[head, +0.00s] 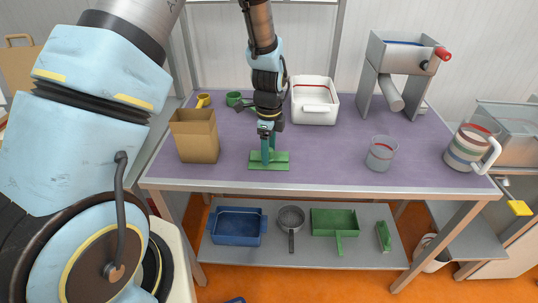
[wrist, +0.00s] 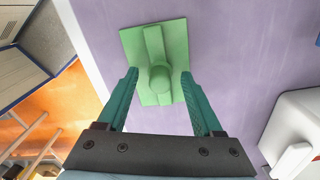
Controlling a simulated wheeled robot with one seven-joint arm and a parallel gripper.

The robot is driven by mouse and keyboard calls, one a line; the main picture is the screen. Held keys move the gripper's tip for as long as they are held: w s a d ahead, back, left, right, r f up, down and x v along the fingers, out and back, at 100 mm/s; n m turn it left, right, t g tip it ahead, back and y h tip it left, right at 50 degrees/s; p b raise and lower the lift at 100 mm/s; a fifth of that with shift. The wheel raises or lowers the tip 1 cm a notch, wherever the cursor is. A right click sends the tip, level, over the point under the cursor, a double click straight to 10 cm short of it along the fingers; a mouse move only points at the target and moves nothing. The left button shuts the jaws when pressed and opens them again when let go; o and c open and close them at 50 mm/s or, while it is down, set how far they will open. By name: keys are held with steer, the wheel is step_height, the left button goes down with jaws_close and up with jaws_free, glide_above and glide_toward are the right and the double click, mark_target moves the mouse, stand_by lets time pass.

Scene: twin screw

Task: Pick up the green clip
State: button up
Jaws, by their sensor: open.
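A green piece, which I take to be the green clip (head: 283,164), lies on the purple tabletop near the front edge, left of the middle. In the wrist view the green clip (wrist: 133,40) has a flat rectangular base, a raised bar and a round knob. My gripper (head: 267,153) points down over it. In the wrist view my gripper (wrist: 160,72) is open, with one teal finger on each side of the knob and visible gaps between. I cannot tell how far the fingertips are above the base.
On the purple table (head: 330,165), a brown paper bag (head: 196,142) stands left, a white container (head: 315,108) behind, and a clear beaker (head: 381,153) right.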

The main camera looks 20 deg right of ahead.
steer(key=shift+f, duration=0.2)
jaws_close()
stand_by(0.5)
